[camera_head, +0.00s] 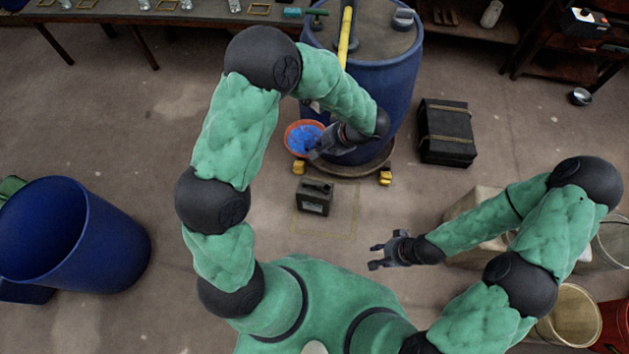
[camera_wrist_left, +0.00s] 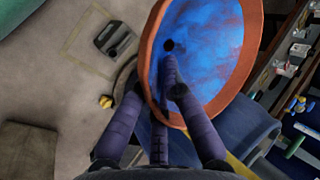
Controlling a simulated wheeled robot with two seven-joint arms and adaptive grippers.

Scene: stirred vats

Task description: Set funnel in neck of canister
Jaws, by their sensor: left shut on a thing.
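The funnel (camera_head: 303,137) has an orange rim and a blue-stained inside with a small dark hole. In the left wrist view the funnel (camera_wrist_left: 210,50) is tilted. My left gripper (camera_head: 317,149) is shut on the funnel, near its rim; its fingers (camera_wrist_left: 165,100) fill the lower middle of the wrist view. The dark canister (camera_head: 314,197) stands upright on the floor in front of the blue vat, apart from the funnel. It also shows in the left wrist view (camera_wrist_left: 116,40). My right gripper (camera_head: 377,257) is open and empty above the floor.
A large blue vat (camera_head: 385,95) stands behind the funnel on a round base with yellow blocks (camera_head: 385,178). A black case (camera_head: 447,132) lies to its right. An open blue barrel (camera_head: 110,250) stands at left. Bare floor surrounds the canister inside a yellow outline.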

